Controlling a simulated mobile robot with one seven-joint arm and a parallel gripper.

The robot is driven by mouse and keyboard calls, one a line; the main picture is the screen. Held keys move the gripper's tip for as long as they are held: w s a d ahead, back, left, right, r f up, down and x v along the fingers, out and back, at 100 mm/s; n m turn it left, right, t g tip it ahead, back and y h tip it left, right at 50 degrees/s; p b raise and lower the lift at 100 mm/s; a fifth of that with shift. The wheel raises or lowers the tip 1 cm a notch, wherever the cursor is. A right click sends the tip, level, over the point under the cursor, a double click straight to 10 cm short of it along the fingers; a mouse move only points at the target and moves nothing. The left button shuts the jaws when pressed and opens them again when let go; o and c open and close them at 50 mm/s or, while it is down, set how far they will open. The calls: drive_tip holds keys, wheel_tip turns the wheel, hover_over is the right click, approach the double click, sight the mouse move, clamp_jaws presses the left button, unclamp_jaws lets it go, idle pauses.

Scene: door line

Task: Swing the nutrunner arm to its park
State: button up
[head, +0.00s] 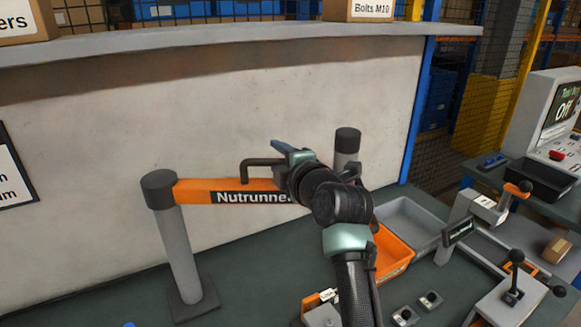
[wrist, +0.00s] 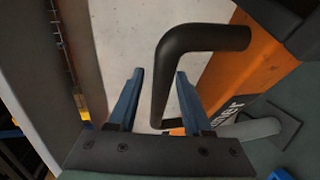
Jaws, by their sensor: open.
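The orange nutrunner arm (head: 225,186), labelled "Nutrunn…", reaches right from a grey post (head: 178,240) with a dark cap. It also shows in the wrist view (wrist: 245,75). Its black bent handle (head: 262,162) stands up from the beam. My gripper (head: 284,147) is at the handle and hides the beam's right end. In the wrist view my gripper (wrist: 158,76) is open, with the handle's bar (wrist: 161,90) between the two blue fingers, not clamped. A second dark-capped post (head: 347,141) stands behind my gripper; whether the beam meets it is hidden.
A pale wall (head: 130,110) with a shelf ledge (head: 220,42) stands behind. Right of my arm are an orange bin (head: 393,256), a grey tray (head: 408,222), lever fixtures (head: 512,290) and a console (head: 555,125) reading "Off". The green bench left of my arm is mostly clear.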

drive_tip(key=b+v, duration=0.2)
drive_tip(key=v, duration=1)
drive_tip(key=shift+s+b, duration=0.2)
drive_tip(key=shift+b, duration=0.15)
wheel_tip(320, 180, up, 7)
drive_tip(key=p, duration=0.3)
drive_tip(key=shift+p, duration=0.4)
